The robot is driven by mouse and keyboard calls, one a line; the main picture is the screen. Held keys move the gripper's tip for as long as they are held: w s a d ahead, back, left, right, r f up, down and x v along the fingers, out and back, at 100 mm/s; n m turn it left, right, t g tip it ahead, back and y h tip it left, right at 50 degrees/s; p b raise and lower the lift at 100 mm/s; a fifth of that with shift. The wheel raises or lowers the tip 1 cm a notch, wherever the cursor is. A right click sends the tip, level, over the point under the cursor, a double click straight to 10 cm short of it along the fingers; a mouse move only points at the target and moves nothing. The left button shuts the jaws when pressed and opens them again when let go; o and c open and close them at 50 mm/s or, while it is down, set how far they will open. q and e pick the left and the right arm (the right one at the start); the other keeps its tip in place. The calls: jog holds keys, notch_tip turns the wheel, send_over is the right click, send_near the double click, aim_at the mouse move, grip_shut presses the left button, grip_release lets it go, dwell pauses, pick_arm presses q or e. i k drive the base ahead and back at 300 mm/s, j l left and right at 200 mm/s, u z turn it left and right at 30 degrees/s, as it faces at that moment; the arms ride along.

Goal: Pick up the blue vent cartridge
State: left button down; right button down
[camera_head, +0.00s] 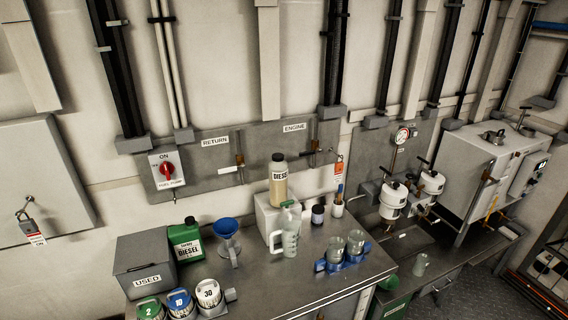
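No part in view is marked as a vent cartridge. The blue-topped canister labelled 10 (180,302) is one blue candidate. It stands at the front left of the metal bench, between a green canister labelled 2 (150,309) and a white one labelled 30 (209,293); their lower parts are cut off or hidden. I cannot tell which is the cartridge. Neither of my grippers shows.
On the bench (290,291) stand a grey USED box (146,262), a green diesel can (186,241), a clear jug (290,232) and a diesel bottle (278,181) on a white block. White filter housings (392,199) are at right. The bench's front middle is bare.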

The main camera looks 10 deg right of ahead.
aim_at(318, 211)
jog(key=i+l+z, duration=0.1)
jog(key=l, duration=0.25)
jog(key=i+l, duration=0.1)
jog(key=l, duration=0.25)
jog(key=i+l+z, duration=0.15)
jog(key=l, duration=0.2)
jog(key=i+l, duration=0.1)
jog(key=l, duration=0.2)
jog(key=z, duration=0.05)
